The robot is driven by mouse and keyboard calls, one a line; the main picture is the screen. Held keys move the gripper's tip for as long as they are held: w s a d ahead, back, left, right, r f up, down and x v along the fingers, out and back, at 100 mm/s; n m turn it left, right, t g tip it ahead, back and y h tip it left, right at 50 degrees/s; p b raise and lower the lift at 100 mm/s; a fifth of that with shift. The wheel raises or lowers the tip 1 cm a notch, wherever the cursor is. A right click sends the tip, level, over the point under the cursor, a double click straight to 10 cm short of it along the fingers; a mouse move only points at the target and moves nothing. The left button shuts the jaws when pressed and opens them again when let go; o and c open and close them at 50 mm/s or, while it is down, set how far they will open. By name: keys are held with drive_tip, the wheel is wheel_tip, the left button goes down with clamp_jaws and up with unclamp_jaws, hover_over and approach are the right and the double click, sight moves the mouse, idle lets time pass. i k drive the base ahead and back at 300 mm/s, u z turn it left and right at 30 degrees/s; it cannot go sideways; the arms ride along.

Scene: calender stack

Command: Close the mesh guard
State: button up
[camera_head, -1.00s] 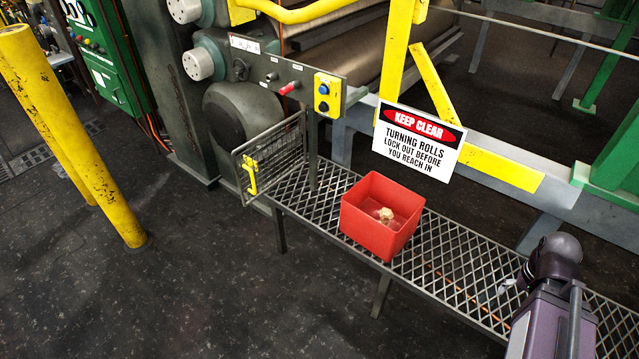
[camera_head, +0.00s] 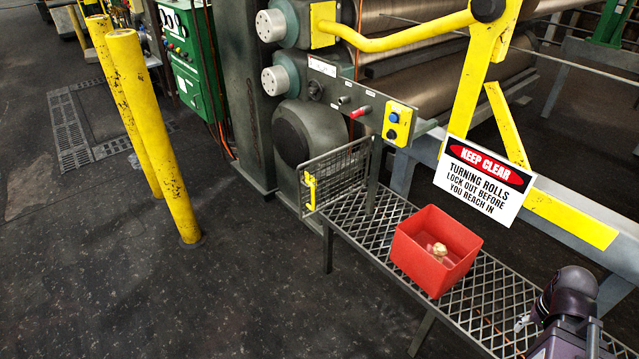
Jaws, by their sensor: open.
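The mesh guard (camera_head: 340,174) is a small grey wire-mesh panel in a dark frame, near the middle of the head view. It stands upright at the left end of the walkway grating, hinged side near a grey post (camera_head: 374,170) below the control panel. Its yellow handle (camera_head: 310,192) is on its left, free edge. The panel looks swung outward, but its exact angle is hard to tell. Part of my arm shows at the lower right, well apart from the guard. My gripper is not in view.
A red bin (camera_head: 420,265) with a small pale object inside stands on the grating (camera_head: 490,285). A keep-clear sign (camera_head: 484,180) hangs beyond it. Yellow posts (camera_head: 150,135) stand at left. The dark floor (camera_head: 220,300) in front of the guard is clear.

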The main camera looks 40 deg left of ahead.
sight(313, 189)
drive_tip(key=u, duration=1.3)
drive_tip(key=k, duration=0.9)
drive_tip(key=i, duration=0.75)
